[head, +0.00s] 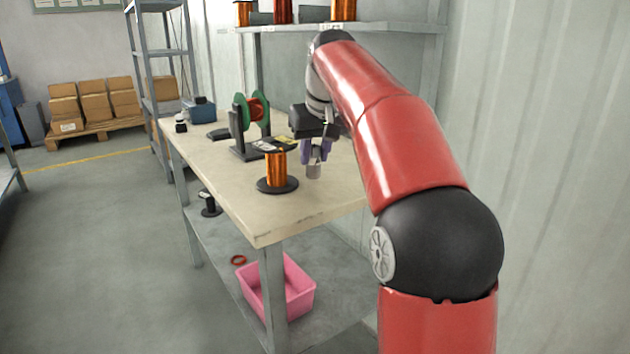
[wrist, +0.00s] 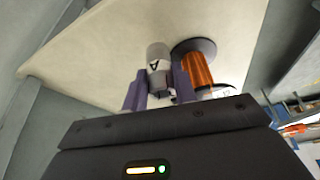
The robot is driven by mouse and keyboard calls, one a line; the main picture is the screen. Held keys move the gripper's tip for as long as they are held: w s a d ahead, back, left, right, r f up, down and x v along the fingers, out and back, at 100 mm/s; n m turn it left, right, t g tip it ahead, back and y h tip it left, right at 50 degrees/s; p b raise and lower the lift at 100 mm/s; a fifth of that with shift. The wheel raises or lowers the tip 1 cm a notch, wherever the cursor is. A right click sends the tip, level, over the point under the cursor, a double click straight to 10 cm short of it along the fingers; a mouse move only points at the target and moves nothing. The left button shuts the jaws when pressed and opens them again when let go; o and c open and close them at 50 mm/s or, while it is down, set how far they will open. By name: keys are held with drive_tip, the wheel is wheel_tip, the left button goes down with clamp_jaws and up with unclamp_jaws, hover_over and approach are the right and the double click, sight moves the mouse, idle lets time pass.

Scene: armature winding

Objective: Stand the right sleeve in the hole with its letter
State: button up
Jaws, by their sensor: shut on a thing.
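My gripper (head: 316,151) hangs over the workbench, to the right of a copper wire spool. In the wrist view its purple fingers (wrist: 155,90) are shut on a grey sleeve (wrist: 157,56). The sleeve bears a dark letter that looks like an A. In the head view the sleeve (head: 314,171) points down below the fingers, close to the bench top; I cannot tell whether it touches. I cannot make out any lettered hole.
The copper spool (head: 277,168) stands on a black base close to my gripper. A green-flanged winder with red wire (head: 256,108) stands further back on the bench (head: 225,184). A shelf (head: 385,28) runs along the wall. A pink bin (head: 298,287) sits on the lower shelf. The near bench top is clear.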

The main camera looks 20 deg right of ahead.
sight(316, 166)
drive_tip(key=shift+f+b, duration=2.1)
drive_tip(key=shift+f, duration=0.05)
drive_tip(key=shift+f, duration=0.15)
drive_tip(key=o, duration=1.1)
drive_tip(key=shift+c, duration=0.2)
drive_tip(key=p+v, duration=0.4)
drive_tip(key=v, duration=0.8)
drive_tip(key=shift+s, duration=0.1)
